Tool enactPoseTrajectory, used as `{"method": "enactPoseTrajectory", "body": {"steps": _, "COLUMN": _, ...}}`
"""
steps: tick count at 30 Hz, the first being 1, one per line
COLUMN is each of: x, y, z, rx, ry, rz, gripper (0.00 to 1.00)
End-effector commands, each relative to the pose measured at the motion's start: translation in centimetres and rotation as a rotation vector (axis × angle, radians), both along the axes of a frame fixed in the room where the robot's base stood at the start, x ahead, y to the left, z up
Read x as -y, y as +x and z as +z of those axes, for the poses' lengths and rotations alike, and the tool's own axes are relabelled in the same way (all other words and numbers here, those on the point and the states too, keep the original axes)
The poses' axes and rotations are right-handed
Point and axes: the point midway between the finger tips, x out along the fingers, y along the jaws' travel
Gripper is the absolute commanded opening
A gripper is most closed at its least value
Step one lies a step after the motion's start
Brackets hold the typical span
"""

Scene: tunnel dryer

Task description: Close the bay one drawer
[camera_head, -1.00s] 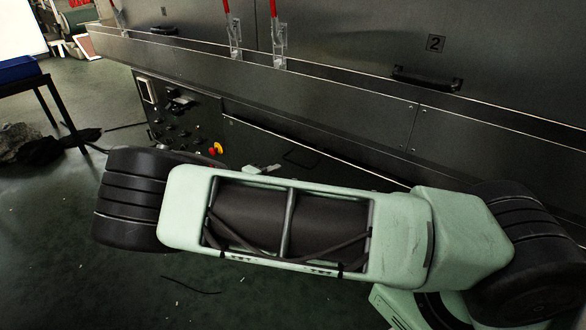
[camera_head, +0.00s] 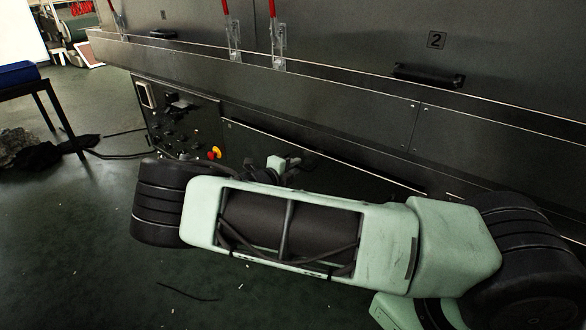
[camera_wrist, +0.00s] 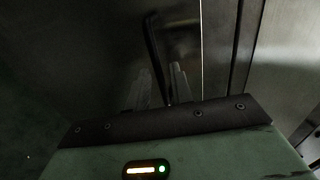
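The bay one drawer (camera_head: 330,168) is the dark metal front low on the dryer, with a pale line along its top edge. My arm hides much of its lower part, and I cannot tell how far out it stands. In the wrist view its dark bar handle (camera_wrist: 153,45) runs down between the two fingers of my gripper (camera_wrist: 161,78). The fingers are apart, one on each side of the handle; I cannot tell whether they touch it. In the head view my gripper (camera_head: 291,165) is in front of the drawer, mostly behind my arm.
A control panel (camera_head: 176,115) with a red and yellow button (camera_head: 215,153) is left of the drawer. A ledge (camera_head: 330,85) runs above it. A bay door marked 2 (camera_head: 500,50) has a black handle (camera_head: 428,76). A blue-topped table (camera_head: 20,75) stands left. Floor at lower left is mostly clear.

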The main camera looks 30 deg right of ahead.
Motion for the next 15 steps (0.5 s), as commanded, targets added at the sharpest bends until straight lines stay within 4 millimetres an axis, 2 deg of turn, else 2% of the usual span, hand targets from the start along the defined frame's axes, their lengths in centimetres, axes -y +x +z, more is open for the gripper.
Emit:
{"method": "enactPoseTrajectory", "body": {"steps": 1, "x": 0.0, "y": 0.0, "z": 0.0, "rx": 0.0, "ry": 0.0, "rz": 0.0, "gripper": 0.08}}
{"method": "enactPoseTrajectory", "body": {"steps": 2, "x": 0.0, "y": 0.0, "z": 0.0, "rx": 0.0, "ry": 0.0, "rz": 0.0, "gripper": 0.0}}
{"method": "enactPoseTrajectory", "body": {"steps": 8, "x": 0.1, "y": 0.0, "z": 0.0, "rx": 0.0, "ry": 0.0, "rz": -0.001, "gripper": 0.0}}
{"method": "enactPoseTrajectory", "body": {"steps": 15, "x": 3.3, "y": 1.1, "z": 0.4, "rx": 0.0, "ry": 0.0, "rz": -0.003, "gripper": 0.0}}
